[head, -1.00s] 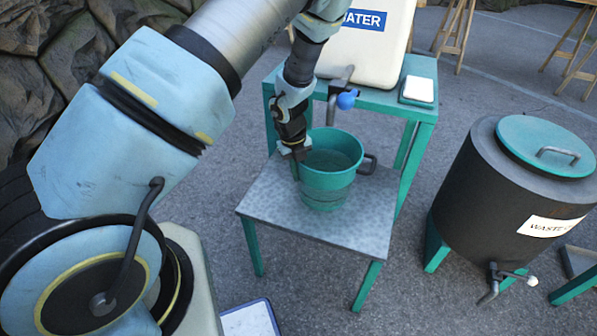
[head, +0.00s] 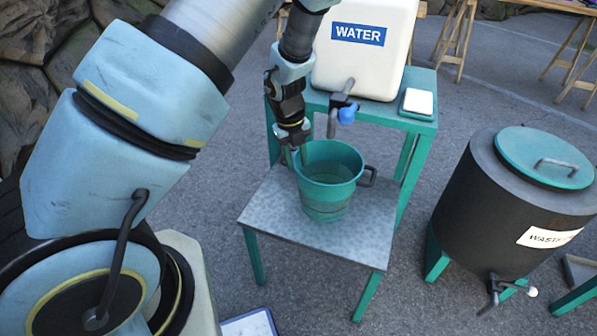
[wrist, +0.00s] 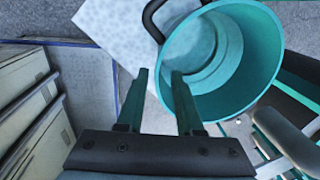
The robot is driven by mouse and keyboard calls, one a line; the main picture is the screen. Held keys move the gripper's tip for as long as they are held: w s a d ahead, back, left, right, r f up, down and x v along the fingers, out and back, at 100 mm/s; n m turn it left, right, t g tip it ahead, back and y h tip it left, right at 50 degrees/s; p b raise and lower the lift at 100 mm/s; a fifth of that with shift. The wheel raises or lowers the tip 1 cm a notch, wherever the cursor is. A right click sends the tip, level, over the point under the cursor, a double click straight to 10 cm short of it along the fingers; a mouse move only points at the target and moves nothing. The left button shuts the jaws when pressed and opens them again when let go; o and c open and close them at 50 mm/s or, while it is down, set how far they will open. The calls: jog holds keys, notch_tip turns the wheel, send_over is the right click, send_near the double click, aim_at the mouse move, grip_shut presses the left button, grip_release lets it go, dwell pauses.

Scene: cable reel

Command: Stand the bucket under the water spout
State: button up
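The teal bucket (head: 329,203) stands upright on the grey metal stand (head: 268,215), with its dark handle (head: 368,177) at the right. The water spout (head: 332,124), with a blue knob (head: 347,116), hangs just beyond the bucket's far rim in the head view; whether its mouth is over the opening I cannot tell. My gripper (head: 296,158) is at the bucket's left rim, pointing down. In the wrist view my gripper (wrist: 158,88) has its fingers apart, one outside the bucket (wrist: 262,50) and one over its opening. Neither finger appears to press on the wall.
The white water tank (head: 365,62) sits on a teal table (head: 420,78) behind, with a small white-topped tray (head: 418,102) beside it. A black waste drum (head: 500,210) with a teal lid and tap stands at the right. Open floor lies between stand and drum.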

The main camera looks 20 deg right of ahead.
jog(key=shift+a+r, duration=0.15)
jog(key=shift+r, duration=1.4)
jog(key=w+a+r+n+t+h, duration=0.25)
jog(key=w+a+r+n, duration=0.25)
jog(key=w+n, duration=0.3)
jog(key=w+a+r+n+t+y, duration=0.1)
jog(key=a+r+n, duration=0.2)
jog(key=a+n, duration=0.3)
jog(key=w+a+r+n+t+y, duration=0.1)
jog(key=a+r+n+t+y, duration=0.15)
jog(key=a+n, duration=0.4)
jog(key=s+a+r+n+g, duration=0.4)
jog(key=s+a+n, duration=0.7)
jog(key=s+n, duration=0.3)
jog(key=shift+a+r, duration=0.15)
jog(key=shift+r, duration=0.35)
